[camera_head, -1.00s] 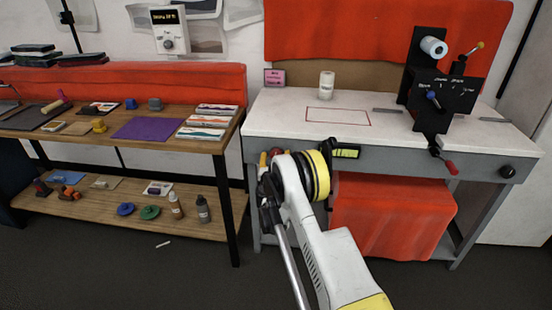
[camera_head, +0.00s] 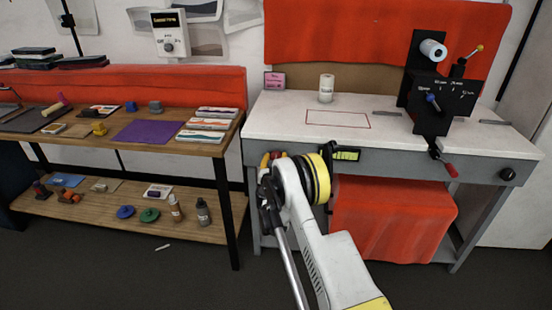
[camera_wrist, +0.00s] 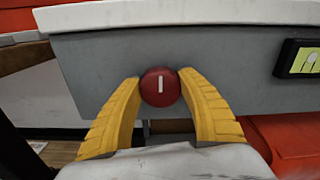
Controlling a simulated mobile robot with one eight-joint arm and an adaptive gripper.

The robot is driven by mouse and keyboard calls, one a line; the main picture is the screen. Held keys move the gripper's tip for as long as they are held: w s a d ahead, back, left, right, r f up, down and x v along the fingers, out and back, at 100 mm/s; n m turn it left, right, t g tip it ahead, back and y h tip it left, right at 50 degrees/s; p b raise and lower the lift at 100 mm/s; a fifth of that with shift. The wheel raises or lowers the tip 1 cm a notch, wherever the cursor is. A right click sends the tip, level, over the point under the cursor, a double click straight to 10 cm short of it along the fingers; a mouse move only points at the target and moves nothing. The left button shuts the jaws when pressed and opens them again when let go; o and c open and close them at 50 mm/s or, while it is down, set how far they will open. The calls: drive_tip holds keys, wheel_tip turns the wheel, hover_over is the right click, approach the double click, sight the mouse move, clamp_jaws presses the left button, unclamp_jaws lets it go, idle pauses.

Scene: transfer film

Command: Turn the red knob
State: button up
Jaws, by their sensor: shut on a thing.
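The red knob (camera_wrist: 160,88) is on the grey front panel under the white tabletop, and its white mark stands upright in the wrist view. My gripper (camera_wrist: 160,80) has its two yellow fingers on either side of the knob, closed against its edges. In the head view, the red knob (camera_head: 282,155) shows only in part beside my wrist, which hides most of the contact. A small green-lit display (camera_head: 346,155) sits to the right on the same panel; it also shows in the wrist view (camera_wrist: 305,60).
The white-topped table (camera_head: 270,115) holds a pale cup (camera_head: 326,88) and a black machine (camera_head: 436,105) with levers. A wooden shelf bench (camera_head: 60,140) stands at left. A red cloth (camera_head: 385,220) hangs below the table. A wall box (camera_head: 170,32) has a small screen.

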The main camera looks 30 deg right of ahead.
drive_tip(key=m, duration=0.7)
drive_tip(key=shift+d, duration=0.15)
drive_tip(key=m, duration=0.3)
drive_tip(key=shift+m, duration=0.4)
drive_tip(key=shift+s+m, duration=0.1)
drive_tip(key=shift+m, duration=1.8)
drive_tip(key=shift+f, duration=0.1)
drive_tip(key=o, duration=1.2)
drive_tip(key=shift+d, duration=0.1)
drive_tip(key=shift+s, duration=0.1)
